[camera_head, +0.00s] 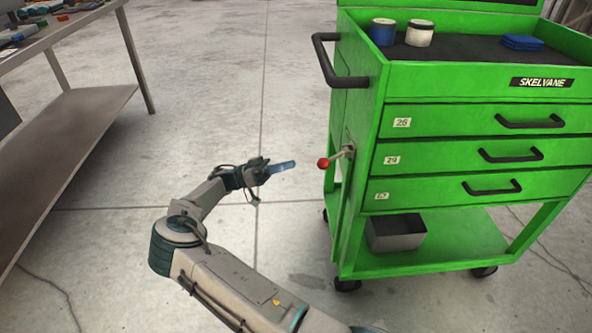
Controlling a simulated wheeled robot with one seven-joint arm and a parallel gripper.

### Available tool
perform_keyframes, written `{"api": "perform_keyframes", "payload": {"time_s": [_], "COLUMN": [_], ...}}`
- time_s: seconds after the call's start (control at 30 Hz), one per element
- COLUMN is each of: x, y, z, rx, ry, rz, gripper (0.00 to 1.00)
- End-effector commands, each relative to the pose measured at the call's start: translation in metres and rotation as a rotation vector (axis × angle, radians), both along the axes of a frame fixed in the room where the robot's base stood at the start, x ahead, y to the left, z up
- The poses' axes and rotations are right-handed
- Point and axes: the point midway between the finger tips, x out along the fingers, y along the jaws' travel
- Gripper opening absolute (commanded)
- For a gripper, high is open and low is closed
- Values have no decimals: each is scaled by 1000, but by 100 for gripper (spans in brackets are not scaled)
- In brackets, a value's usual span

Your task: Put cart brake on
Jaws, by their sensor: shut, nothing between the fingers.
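A green tool cart (448,88) stands on the right on black casters. On its left side is a brake lever (338,155) with a red ball knob (323,163). The lever sticks out to the left and slopes slightly down towards the knob. My gripper (292,164) is to the left of the knob in the picture, its fingers pointing right towards it. A small gap shows between the fingertips and the knob. The fingers are together with nothing between them. My arm reaches up from the bottom of the picture.
A black push handle (325,62) juts from the cart above the lever. Two cans, a blue one (382,32) and a cream one (419,33), stand on top. A grey bin (396,233) sits on the lower shelf. A workbench (75,100) is at left; concrete floor between is clear.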

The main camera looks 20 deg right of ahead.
Motion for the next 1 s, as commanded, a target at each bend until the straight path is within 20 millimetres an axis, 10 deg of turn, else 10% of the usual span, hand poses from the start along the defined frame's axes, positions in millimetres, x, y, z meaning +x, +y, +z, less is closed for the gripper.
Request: {"api": "perform_keyframes", "payload": {"time_s": [1.0], "x": [7], "y": [22], "z": [-11], "rx": [-3], "ry": [-1], "rz": [-4], "gripper": [0]}}
